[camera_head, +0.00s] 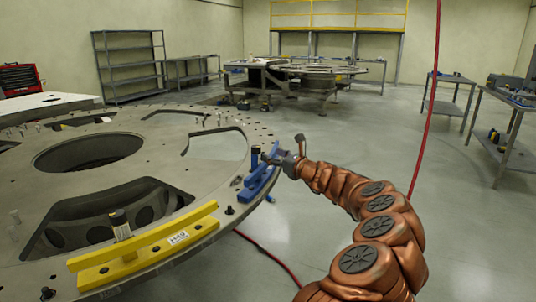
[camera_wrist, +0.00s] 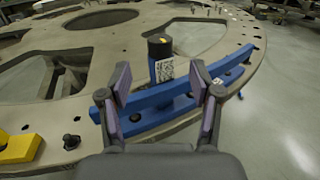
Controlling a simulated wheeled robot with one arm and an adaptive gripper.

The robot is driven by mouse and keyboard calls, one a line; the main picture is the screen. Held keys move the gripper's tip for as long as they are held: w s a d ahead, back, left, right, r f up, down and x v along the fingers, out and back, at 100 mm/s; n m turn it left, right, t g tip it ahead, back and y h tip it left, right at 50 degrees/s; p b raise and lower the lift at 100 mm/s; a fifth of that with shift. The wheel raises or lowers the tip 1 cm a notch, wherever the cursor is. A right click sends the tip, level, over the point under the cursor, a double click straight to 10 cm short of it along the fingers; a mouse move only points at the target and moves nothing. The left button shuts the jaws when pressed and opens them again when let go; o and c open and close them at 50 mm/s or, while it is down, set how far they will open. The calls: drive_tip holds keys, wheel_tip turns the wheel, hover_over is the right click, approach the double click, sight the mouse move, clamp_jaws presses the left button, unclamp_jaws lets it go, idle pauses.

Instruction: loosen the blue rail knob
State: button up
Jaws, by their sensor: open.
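The blue rail (camera_wrist: 200,92) is a curved blue piece bolted near the rim of the large round turret plate (camera_wrist: 40,118). Its knob (camera_wrist: 160,47) is an upright black cylinder with a label on its lower part, standing on the rail's inner side. In the head view my gripper (camera_head: 272,158) is right beside the knob.
A yellow rail (camera_head: 150,246) with its own dark-topped knob (camera_head: 120,222) sits on the plate nearer to me. Bolts stick up from the plate. A red hose (camera_head: 424,110) hangs at the right.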

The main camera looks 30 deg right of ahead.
drive_tip(key=shift+s+d, duration=0.15)
drive_tip(key=shift+s, duration=1.05)
